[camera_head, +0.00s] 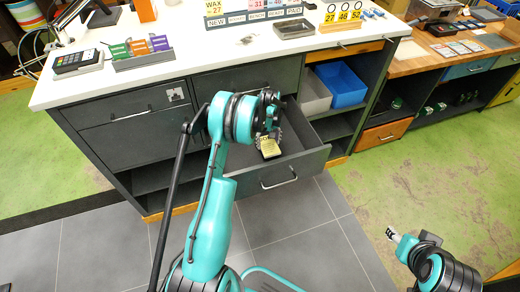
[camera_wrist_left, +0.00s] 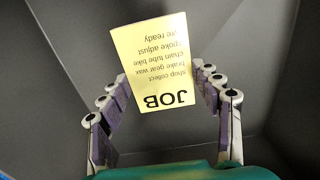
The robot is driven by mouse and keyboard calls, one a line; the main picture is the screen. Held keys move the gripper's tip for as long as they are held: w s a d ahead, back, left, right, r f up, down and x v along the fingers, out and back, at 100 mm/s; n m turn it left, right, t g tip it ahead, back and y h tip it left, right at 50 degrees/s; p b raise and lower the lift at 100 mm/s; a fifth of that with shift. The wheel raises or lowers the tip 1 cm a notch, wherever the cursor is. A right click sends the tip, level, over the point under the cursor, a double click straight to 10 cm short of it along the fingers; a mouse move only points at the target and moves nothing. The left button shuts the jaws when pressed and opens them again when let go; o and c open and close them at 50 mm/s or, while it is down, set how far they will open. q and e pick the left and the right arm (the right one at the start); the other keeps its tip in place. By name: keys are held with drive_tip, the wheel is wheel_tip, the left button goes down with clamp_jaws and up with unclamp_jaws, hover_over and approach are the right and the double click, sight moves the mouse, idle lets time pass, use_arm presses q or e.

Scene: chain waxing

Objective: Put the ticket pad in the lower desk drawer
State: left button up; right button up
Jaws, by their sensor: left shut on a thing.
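The ticket pad (camera_head: 269,148) is yellow, with "JOB" and smaller print on its face. It also shows in the left wrist view (camera_wrist_left: 155,65), tilted between the fingers. My left gripper (camera_head: 267,137) is shut on the pad and holds it over the open lower desk drawer (camera_head: 280,179). In the left wrist view, the dark grey drawer walls (camera_wrist_left: 50,60) surround the pad and fingers (camera_wrist_left: 165,95). I cannot tell whether the pad touches the drawer floor. My right gripper (camera_head: 393,236) is at the lower right, over the floor and away from the desk; its fingers are too small to judge.
The closed upper drawer (camera_head: 245,79) is above the open one. A blue bin (camera_head: 341,86) and a grey bin (camera_head: 312,94) sit on the shelf to the right. A card terminal (camera_head: 76,62) and signs stand on the white counter (camera_head: 160,35). The tiled floor (camera_head: 310,245) in front is clear.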

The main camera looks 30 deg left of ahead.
use_arm(q)
drive_tip(key=a+f, duration=0.1)
drive_tip(key=a, duration=0.1)
drive_tip(key=a+f+b, duration=0.1)
drive_tip(key=a, duration=0.1)
drive_tip(key=shift+w+a+f, duration=0.1)
drive_tip(key=shift+w+f, duration=0.15)
drive_tip(key=shift+f, duration=0.1)
wheel_tip(320, 180, down, 4)
drive_tip(key=shift+b, duration=1)
drive_tip(key=shift+r, duration=0.15)
drive_tip(key=shift+f, duration=0.2)
drive_tip(key=o, duration=1.2)
